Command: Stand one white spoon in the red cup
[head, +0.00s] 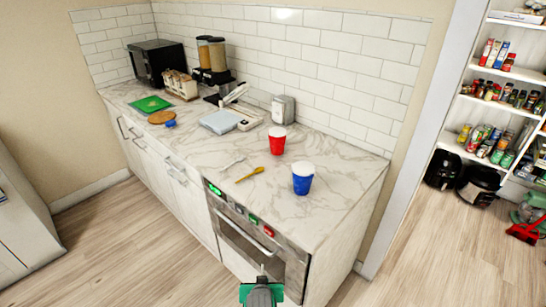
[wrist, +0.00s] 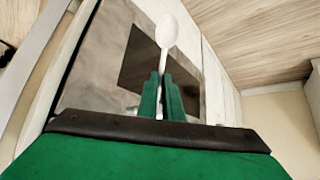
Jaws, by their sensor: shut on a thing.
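My gripper (wrist: 161,98) is shut on a white spoon (wrist: 167,34), its bowl pointing away beyond the green fingers. In the head view my gripper (head: 262,291) is at the bottom edge, in front of the oven and off the counter; the held spoon is barely visible there. The red cup (head: 277,144) stands upright on the marble counter, well apart from my gripper. Its top looks white; I cannot tell whether that is a lid or the inside. Another white spoon (head: 232,163) lies on the counter left of the red cup.
A yellow spoon (head: 250,174) and an upright blue cup (head: 302,182) are near the counter's front. A white scale-like device (head: 220,121) and a metal canister (head: 283,109) stand behind. The oven (head: 255,243) is below the counter edge. Open floor lies in front.

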